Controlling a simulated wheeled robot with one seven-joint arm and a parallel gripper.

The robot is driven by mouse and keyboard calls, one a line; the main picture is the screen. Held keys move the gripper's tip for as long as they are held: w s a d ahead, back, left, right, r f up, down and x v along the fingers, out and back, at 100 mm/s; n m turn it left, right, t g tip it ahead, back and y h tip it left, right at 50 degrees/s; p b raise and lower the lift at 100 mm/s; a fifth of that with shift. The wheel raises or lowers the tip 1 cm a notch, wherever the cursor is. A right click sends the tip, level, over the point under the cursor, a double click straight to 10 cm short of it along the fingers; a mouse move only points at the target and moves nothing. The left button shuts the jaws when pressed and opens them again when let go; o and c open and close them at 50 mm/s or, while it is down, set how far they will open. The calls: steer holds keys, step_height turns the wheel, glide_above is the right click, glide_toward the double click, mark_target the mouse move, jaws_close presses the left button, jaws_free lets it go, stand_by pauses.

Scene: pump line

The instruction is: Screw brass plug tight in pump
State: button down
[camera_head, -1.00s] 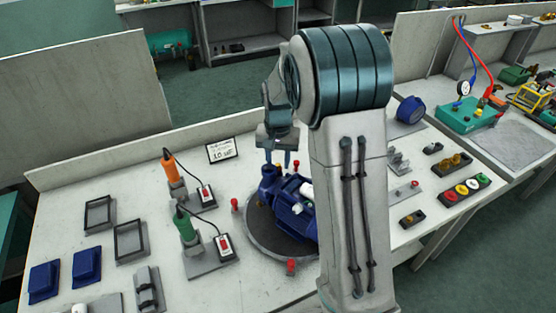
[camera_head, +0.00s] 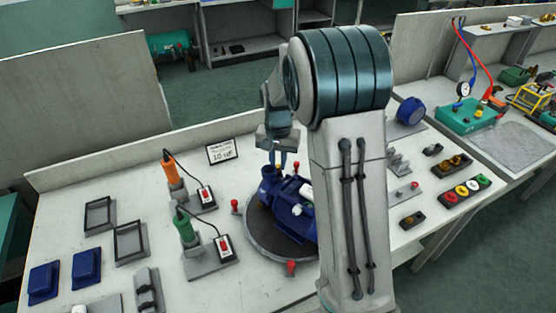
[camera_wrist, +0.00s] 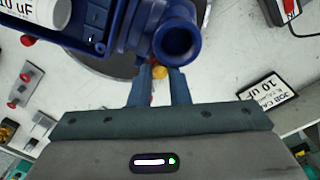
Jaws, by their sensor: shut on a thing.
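The blue pump (camera_head: 296,218) lies on a round dark plate (camera_head: 262,240) on the bench, partly hidden by my arm. In the wrist view its open round port (camera_wrist: 178,40) faces the camera, just ahead of my fingertips. My gripper (camera_head: 277,165) points down at the left end of the pump. In the wrist view my gripper (camera_wrist: 161,76) is shut on the small brass plug (camera_wrist: 159,72), which shows between the fingertips close to the pump body. Whether the plug sits in a threaded hole is hidden.
Red knobs (camera_head: 235,206) stand around the plate. An orange-handled driver (camera_head: 171,170) and a green-handled driver (camera_head: 184,226) stand to the left with switch boxes. A sign card (camera_head: 222,151) stands behind. Small fittings (camera_head: 452,164) lie on the right of the bench.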

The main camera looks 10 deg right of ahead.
steer(key=shift+m, duration=1.3)
steer(key=shift+m+p, duration=0.45)
steer(key=shift+m, duration=1.25)
steer(key=shift+m+p, duration=0.5)
steer(key=shift+m, duration=1.2)
